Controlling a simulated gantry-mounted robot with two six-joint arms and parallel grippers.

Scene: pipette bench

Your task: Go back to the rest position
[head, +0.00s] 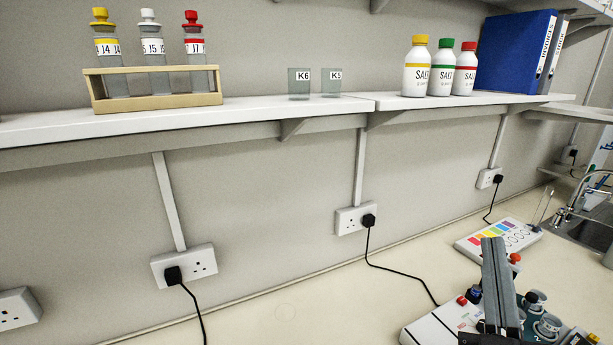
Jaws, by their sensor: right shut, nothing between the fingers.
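My right gripper (494,246) is at the lower right of the head view, over the bench. Its grey fingers point up and are closed together with nothing between them. It stands in front of a white bench device (432,328) and hides part of it. My left gripper is not in view.
A device with a coloured panel (480,242) lies behind the gripper. A sink (592,233) is at right. The bench's left is clear.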

